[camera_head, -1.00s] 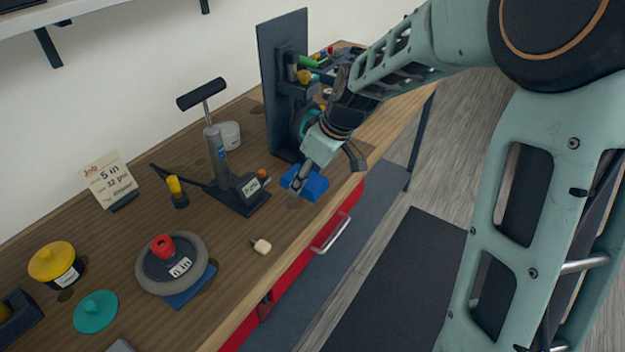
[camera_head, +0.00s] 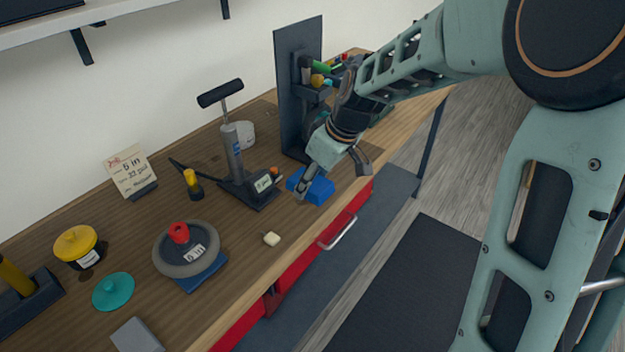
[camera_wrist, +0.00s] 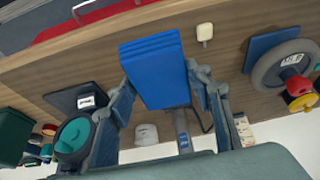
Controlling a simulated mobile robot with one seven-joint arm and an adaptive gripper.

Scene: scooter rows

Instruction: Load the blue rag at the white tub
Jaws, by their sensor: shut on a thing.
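My gripper (camera_head: 328,176) is shut on the blue rag (camera_head: 318,191), a folded block of cloth, near the front edge of the bench. In the wrist view the rag (camera_wrist: 154,70) sits between the two fingers. I cannot tell whether it touches the bench top. The white tub (camera_head: 246,134) stands farther back, behind and beside the grey pump, which hides part of it. It also shows in the wrist view (camera_wrist: 146,134), beyond the rag.
The upright pump (camera_head: 233,152) with its display box stands left of my gripper. A dark upright panel (camera_head: 291,90) with holders stands behind it. A wheel (camera_head: 187,252), a yellow-lidded jar (camera_head: 78,245) and a teal lid (camera_head: 113,291) occupy the near left.

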